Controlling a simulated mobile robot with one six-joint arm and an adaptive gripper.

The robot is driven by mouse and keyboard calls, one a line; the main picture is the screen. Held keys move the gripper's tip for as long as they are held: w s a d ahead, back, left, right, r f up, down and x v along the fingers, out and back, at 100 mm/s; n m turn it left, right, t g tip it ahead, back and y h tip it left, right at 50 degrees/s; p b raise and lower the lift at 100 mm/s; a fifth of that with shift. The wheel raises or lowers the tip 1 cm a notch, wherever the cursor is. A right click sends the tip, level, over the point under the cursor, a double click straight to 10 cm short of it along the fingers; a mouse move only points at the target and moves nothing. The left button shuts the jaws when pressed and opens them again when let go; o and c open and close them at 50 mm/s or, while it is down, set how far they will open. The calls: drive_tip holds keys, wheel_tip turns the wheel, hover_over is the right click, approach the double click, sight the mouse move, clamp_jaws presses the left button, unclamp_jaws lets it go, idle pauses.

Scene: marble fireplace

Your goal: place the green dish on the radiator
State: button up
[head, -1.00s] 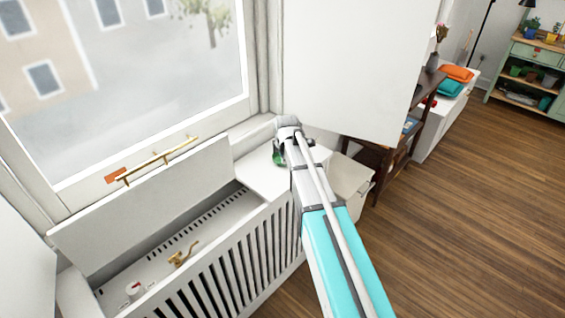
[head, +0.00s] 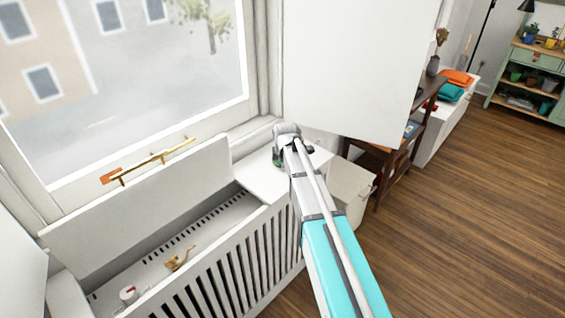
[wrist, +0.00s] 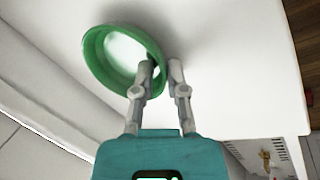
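The green dish (wrist: 94,56), with a pale inside, is at upper left in the wrist view, over a plain white surface. In the head view only a small green part of it (head: 276,159) shows beside my gripper (head: 287,142). In the wrist view my gripper (wrist: 160,66) has its fingers close together at the dish's near rim, one inside and one outside, and looks shut on it. The white radiator cover (head: 262,250) has a slatted front. The dish is over its flat right end; I cannot tell whether it touches.
A raised lid panel (head: 140,200) leaves the cover's left part open, with a brass valve (head: 178,258) inside. A white panel (head: 355,65) stands behind my gripper. A dark wooden shelf (head: 395,155) is to the right. The wooden floor (head: 470,190) is clear.

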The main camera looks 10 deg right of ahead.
clamp_jaws()
drive_tip(key=shift+r, duration=0.25)
drive_tip(key=shift+r+p, duration=0.75)
drive_tip(key=shift+p, duration=0.2)
drive_tip(key=s+d+r+p, duration=0.4)
drive_tip(key=s+r+p, duration=0.7)
drive_tip(key=s, duration=0.2)
drive_tip(key=shift+s, duration=0.2)
